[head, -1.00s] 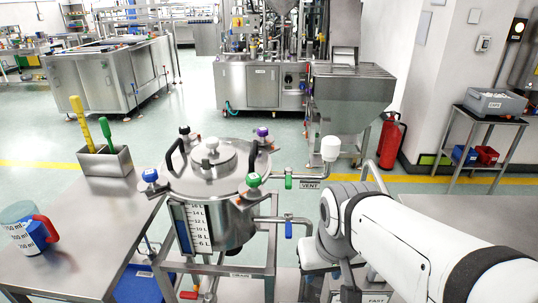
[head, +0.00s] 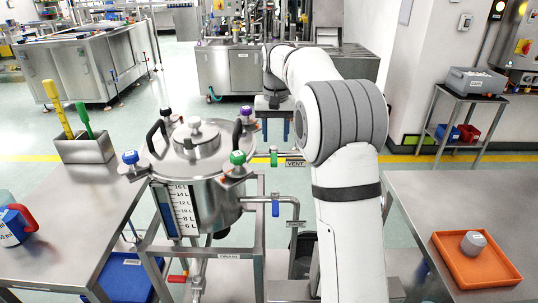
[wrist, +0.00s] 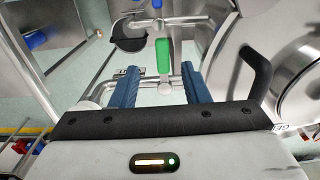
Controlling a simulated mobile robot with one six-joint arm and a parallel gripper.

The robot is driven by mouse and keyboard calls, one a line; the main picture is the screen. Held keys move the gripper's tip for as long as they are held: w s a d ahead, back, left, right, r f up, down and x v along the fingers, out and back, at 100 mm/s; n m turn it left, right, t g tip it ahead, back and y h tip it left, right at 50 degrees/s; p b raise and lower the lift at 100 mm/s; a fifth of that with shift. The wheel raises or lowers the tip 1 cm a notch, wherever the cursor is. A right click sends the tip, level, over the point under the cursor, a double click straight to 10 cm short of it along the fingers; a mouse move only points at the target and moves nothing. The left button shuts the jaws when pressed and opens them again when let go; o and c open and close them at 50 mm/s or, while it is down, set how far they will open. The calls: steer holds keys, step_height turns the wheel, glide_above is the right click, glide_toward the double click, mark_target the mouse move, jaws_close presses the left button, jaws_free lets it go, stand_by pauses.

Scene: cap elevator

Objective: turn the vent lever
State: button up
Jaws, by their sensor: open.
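The vent lever is a small green handle (head: 273,158) on the thin pipe right of the steel tank (head: 195,165), beside a VENT label (head: 294,162). In the wrist view the green vent lever (wrist: 163,57) stands lengthwise in the picture, between and slightly beyond the two blue fingers. My gripper (head: 272,138) hangs above the pipe in the head view. Its fingers (wrist: 160,68) are spread apart with a gap on either side of the lever. I cannot tell how far the fingertips are from it in depth.
A blue-handled valve (head: 275,208) sits on a lower pipe. The tank has a black loop handle (wrist: 260,72) close to my right finger in the wrist view, and a green-knobbed clamp (head: 237,158). An orange tray (head: 448,250) lies on the right table.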

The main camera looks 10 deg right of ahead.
mark_target(274, 157)
steer(key=shift+w+f, duration=0.25)
steer(key=shift+w, duration=0.3)
steer(key=shift+w+f, duration=0.25)
steer(key=shift+w, duration=0.25)
steer(key=shift+f, duration=0.35)
step_height(274, 157, down, 7)
steer(key=shift+b, duration=0.5)
jaws_close()
